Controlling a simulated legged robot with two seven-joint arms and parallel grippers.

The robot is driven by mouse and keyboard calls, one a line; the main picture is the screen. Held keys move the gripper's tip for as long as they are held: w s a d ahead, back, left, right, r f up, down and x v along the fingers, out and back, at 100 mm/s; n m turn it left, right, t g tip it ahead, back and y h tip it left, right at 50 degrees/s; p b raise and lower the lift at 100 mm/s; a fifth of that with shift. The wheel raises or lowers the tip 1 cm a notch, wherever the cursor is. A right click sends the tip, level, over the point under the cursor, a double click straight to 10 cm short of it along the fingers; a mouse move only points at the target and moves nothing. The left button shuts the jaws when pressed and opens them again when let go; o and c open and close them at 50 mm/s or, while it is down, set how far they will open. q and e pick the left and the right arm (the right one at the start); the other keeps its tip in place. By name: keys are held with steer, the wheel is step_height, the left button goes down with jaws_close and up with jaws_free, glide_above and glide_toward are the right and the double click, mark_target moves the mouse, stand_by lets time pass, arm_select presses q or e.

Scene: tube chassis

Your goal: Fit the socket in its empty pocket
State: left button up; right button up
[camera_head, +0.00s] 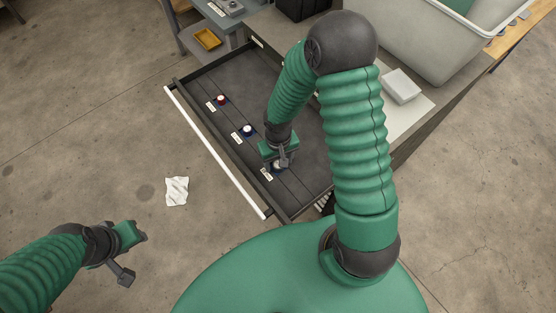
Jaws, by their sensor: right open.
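One has a red top (221,98), and one has a white top (248,130). A third pale-topped part (278,166) is right under my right gripper (281,159) and is partly covered by it. I cannot tell which of these is the socket, nor whether the third part sits in a pocket. My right gripper is open, low over the near end of the row. My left gripper (133,257) hangs over the floor at the left, apart from the drawer; its jaw opening is unclear.
White labels (237,138) lie beside the seats. The drawer's white front handle (215,150) faces the floor. A crumpled white cloth (177,191) lies on the floor.

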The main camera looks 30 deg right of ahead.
step_height(320, 180, up, 17)
steer(key=p, duration=0.2)
steer(key=shift+f, duration=0.15)
stand_by(0.4)
steer(key=s+a+n+t, duration=0.2)
steer(key=s+a, duration=0.2)
steer(key=shift+a+t, duration=0.2)
steer(key=shift+t, duration=0.1)
steer(key=shift+s, duration=0.2)
steer(key=shift+w+a, duration=0.1)
steer(key=shift+a, duration=0.05)
stand_by(0.5)
